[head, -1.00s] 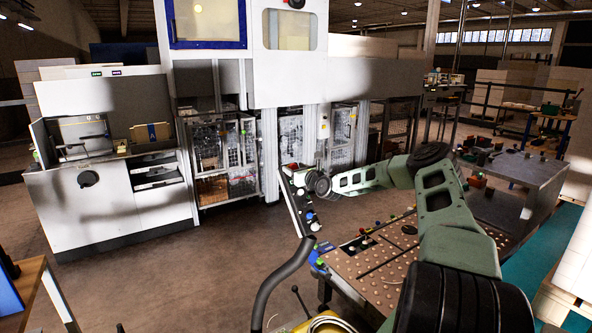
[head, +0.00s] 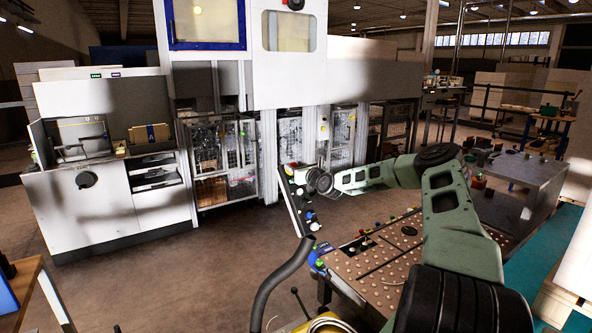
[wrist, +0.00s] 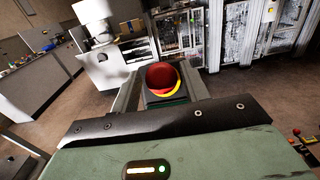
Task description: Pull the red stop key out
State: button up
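The red stop key (wrist: 161,76) is a round red mushroom head with a yellow collar, seated on a dark block. In the wrist view it sits between the two fingers of my gripper (wrist: 161,72). The fingers stand to its left and right, and a narrow gap seems to show beside the head, so my gripper looks open around it. In the head view my gripper (head: 291,168) is at the top end of a slanted control panel (head: 300,208), and it largely hides the key there.
The panel carries several coloured buttons below my gripper. A table (head: 375,268) with rows of round studs stands close in front, under my arm. A large white machine (head: 290,85) fills the back. Open floor (head: 190,275) lies to the left.

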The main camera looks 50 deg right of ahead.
jog(key=shift+o, duration=0.7)
jog(key=shift+s, duration=0.1)
jog(key=shift+s, duration=0.15)
jog(key=b+v, duration=0.2)
jog(key=v, duration=1.5)
jog(key=shift+a+b, duration=0.15)
jog(key=shift+b, duration=0.15)
jog(key=shift+r, duration=0.1)
